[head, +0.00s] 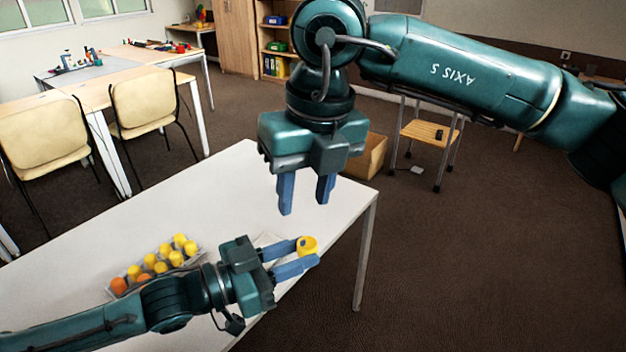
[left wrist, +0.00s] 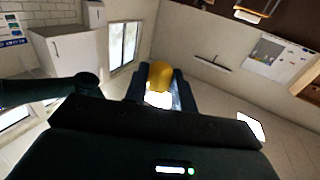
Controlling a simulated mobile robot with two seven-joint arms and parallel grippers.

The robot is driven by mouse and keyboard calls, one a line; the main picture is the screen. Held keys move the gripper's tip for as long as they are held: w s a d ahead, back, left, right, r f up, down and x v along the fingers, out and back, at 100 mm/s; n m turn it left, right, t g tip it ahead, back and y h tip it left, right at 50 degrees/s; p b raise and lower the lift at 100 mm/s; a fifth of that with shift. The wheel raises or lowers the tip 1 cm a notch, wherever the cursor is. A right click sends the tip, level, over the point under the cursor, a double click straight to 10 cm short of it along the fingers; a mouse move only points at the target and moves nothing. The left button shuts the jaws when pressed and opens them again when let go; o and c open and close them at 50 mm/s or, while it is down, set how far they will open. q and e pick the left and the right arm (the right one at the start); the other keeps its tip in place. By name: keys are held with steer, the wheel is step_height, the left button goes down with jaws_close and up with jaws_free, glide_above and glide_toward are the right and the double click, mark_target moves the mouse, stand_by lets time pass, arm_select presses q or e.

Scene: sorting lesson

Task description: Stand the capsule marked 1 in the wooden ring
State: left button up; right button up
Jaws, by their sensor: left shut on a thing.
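My left gripper (head: 296,257) is shut on a yellow capsule (head: 309,246), held at its fingertips near the right edge of the white table. The capsule also shows in the left wrist view (left wrist: 160,76), between the fingers, with a bright white lower part. I cannot read a number on it. My right gripper (head: 306,196) hangs above and behind the left one, fingers apart, pointing down and empty. I do not see a wooden ring in either view; the arm and gripper cover part of the table.
A pale tray (head: 198,258) of several yellow and orange capsules stands on the white table (head: 200,205), behind my left arm. A pale flat thing, partly hidden, lies behind the left gripper. The table's far part is clear. Chairs (head: 143,102) and another table stand beyond.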

mark_target(308, 242)
steer(key=shift+t+h, duration=0.3)
steer(key=f, duration=0.3)
steer(key=w+f, duration=0.1)
steer(key=f, duration=0.3)
steer(key=w+f, duration=0.1)
steer(key=f, duration=0.3)
steer(key=shift+f, duration=0.1)
steer(key=shift+c, duration=0.6)
steer(key=c, duration=0.6)
arm_select(q)
steer(key=o, duration=0.9)
arm_select(e)
steer(key=shift+c, duration=0.4)
arm_select(q)
steer(key=shift+a, duration=0.1)
